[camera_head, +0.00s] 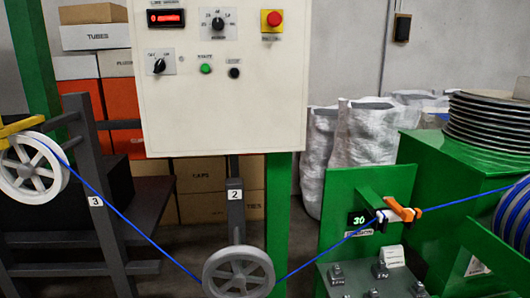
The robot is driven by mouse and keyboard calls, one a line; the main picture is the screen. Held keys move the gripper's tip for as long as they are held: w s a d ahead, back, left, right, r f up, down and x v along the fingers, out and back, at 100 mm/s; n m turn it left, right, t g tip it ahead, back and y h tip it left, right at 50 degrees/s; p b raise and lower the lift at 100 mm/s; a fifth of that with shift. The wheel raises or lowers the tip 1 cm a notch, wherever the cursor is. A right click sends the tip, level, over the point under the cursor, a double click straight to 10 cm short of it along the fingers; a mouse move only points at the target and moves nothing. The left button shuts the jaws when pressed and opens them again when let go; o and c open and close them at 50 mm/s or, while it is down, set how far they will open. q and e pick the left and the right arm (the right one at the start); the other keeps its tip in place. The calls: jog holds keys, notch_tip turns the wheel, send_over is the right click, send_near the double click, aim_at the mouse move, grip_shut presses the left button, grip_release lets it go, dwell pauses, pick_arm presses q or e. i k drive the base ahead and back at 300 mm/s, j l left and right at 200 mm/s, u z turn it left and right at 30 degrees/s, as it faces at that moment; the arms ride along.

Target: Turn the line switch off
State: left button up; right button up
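A pale control panel (270,100) hangs in the upper middle of the head view. At its lower left is a black rotary switch (159,66) on a small white plate with lettering too small to read surely. This looks like the line switch; its handle appears tilted, but its exact setting is hard to tell. A second black knob (218,23) sits above and to the right on a scale plate. A red digital display (165,18) is lit at the panel's upper left. Neither of my grippers is in view.
The panel also has a green button (205,68), a black button (234,72) and a red emergency button (273,19). Below, a blue cable (140,232) runs over a left wheel (31,168), under a lower wheel (238,274) and past an orange-and-white clamp (402,212).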

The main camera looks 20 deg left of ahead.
aim_at(160, 65)
jog(key=u, duration=1.4)
